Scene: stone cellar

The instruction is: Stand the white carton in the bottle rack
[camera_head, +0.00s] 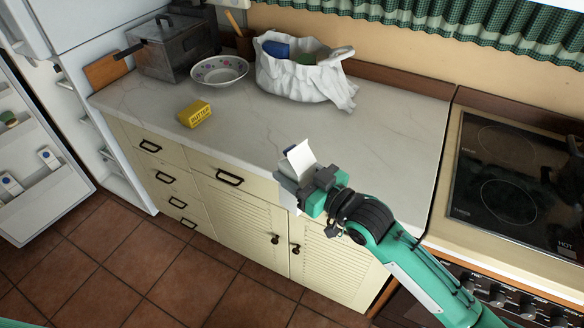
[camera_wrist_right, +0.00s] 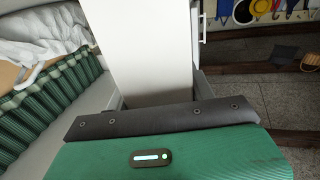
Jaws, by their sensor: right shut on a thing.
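My right gripper (camera_head: 306,182) is shut on the white carton (camera_head: 299,156) and holds it near the front edge of the counter. The gripper covers the carton's middle; its pale top shows above. In the right wrist view the carton (camera_wrist_right: 148,45) is a plain white face rising beyond the gripper's dark edge. The open fridge door stands at far left, with a bottle rack (camera_head: 48,197) low on its inner side. Small white and blue packages sit in that area. My left gripper is out of view.
On the counter (camera_head: 235,140) are a yellow butter pack (camera_head: 195,113), a patterned bowl (camera_head: 219,70), a metal pot (camera_head: 172,50) and a white bag (camera_head: 300,82) of goods. A black cooktop (camera_head: 510,180) is at right. Tiled floor (camera_head: 140,260) lies clear before the drawers.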

